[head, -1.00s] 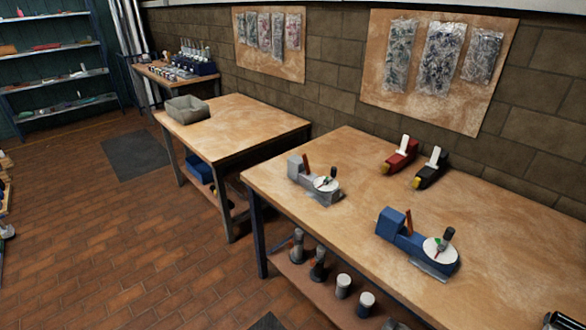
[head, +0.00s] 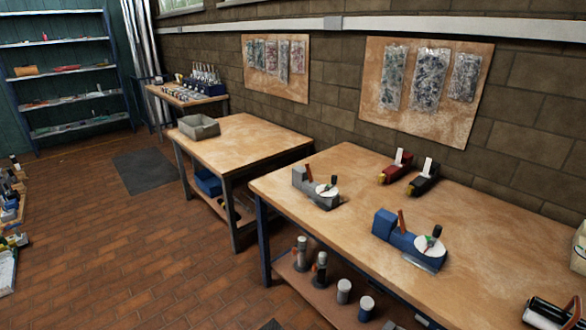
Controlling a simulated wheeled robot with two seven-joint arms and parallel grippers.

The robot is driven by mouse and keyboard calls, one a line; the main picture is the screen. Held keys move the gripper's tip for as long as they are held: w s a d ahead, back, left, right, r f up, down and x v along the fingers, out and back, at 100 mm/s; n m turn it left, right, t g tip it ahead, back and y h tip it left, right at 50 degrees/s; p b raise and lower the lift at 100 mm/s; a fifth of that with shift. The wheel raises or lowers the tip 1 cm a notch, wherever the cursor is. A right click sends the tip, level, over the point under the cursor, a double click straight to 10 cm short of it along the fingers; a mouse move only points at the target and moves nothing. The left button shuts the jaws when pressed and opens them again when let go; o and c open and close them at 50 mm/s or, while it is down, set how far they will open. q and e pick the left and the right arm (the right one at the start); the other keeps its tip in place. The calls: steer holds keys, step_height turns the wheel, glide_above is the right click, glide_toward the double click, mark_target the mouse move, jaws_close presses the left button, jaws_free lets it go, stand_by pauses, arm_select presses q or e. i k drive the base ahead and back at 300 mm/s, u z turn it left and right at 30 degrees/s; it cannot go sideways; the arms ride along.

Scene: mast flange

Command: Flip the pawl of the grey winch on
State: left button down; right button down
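The grey winch (head: 309,186) stands on the near wooden workbench (head: 480,240), toward its left end. It has a grey body, a white round disc with a dark knob, and an orange-brown lever (head: 307,175) sticking up from the body. A small green and red detail shows on the disc; it is too small to make out which part is the pawl or how it is set. A blue winch (head: 395,233) of the same shape stands to its right and nearer. Neither of my grippers is in view.
A red device (head: 393,168) and a black one (head: 423,178) with white levers stand behind the winches. A second bench (head: 245,140) to the left holds a grey bin (head: 199,127). The brick floor (head: 120,250) left of the benches is mostly clear.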

mark_target(306, 166)
steer(key=u, duration=0.75)
steer(key=i, duration=1.15)
steer(key=u, duration=0.1)
